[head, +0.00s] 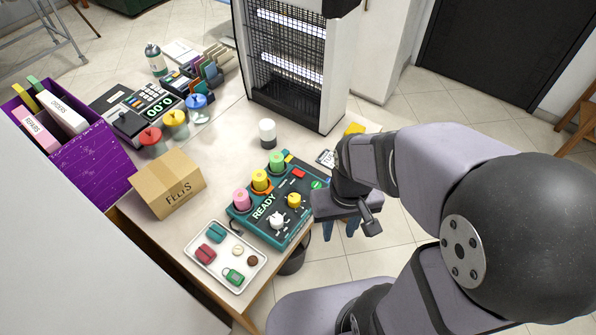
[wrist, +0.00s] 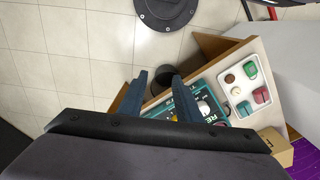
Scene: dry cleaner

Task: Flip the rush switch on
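A teal control panel (head: 250,229) marked READY lies on the counter in the head view. It carries a white knob (head: 277,222), a yellow knob (head: 294,200), a red piece (head: 298,174) and a green round button (head: 316,184). I cannot read which control is the rush switch. In the wrist view the panel (wrist: 212,91) is partly hidden behind my gripper. My gripper (head: 340,229) is just right of the panel in the head view, its blue fingers pointing down. In the wrist view my gripper (wrist: 160,97) has its fingers apart with nothing held.
Pink, yellow and green spools (head: 260,180) stand along the panel's back. A white tray (head: 216,272) with small items lies at the front left. A FELTS box (head: 168,187) and a purple bin (head: 93,160) are further left. A dark bin (head: 292,262) stands below the counter edge.

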